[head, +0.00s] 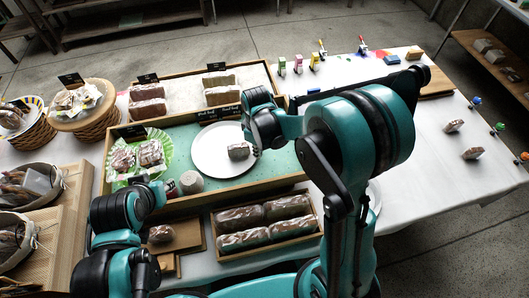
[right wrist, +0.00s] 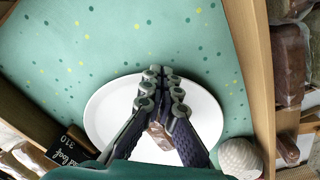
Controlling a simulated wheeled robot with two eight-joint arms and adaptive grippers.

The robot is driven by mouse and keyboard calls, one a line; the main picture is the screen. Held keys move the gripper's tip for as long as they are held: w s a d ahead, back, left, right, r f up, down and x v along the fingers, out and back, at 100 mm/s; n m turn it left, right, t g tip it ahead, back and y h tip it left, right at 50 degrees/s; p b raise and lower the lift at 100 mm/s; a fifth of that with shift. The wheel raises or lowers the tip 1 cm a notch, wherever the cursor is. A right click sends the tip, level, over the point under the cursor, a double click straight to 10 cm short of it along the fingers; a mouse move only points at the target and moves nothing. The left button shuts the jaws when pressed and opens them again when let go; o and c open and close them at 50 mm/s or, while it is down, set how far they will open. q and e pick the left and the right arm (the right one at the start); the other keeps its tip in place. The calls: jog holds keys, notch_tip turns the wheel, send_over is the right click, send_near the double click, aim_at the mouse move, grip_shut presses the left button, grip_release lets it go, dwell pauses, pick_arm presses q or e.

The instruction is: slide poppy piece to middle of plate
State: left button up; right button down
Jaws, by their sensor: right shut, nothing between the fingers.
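The poppy piece (head: 238,151), a small wrapped brown slice, sits on the right part of the round white plate (head: 208,158) in the head view. In the right wrist view the piece (right wrist: 158,136) shows partly behind my fingers, near the lower edge of the plate (right wrist: 104,112). My right gripper (head: 257,150) is at the plate's right edge, close beside the piece; its fingertips (right wrist: 162,84) are together with nothing held. Whether they touch the piece is unclear. My left arm is at the lower left; its gripper (head: 150,184) does not show its fingers clearly.
The plate lies on a green spotted mat (head: 265,177) in a wooden-edged tray. A green leaf-shaped dish (head: 122,174) with wrapped pieces is at left, a whitish round object (head: 191,183) in front of the plate. A crate (head: 228,252) of wrapped loaves stands nearer.

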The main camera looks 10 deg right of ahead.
aim_at(239, 143)
jog(key=shift+w+a+r, duration=0.1)
jog(key=shift+w+a, duration=0.35)
jog(key=shift+a, duration=0.05)
jog(key=shift+w+a, duration=2.05)
jog(key=shift+a, duration=0.3)
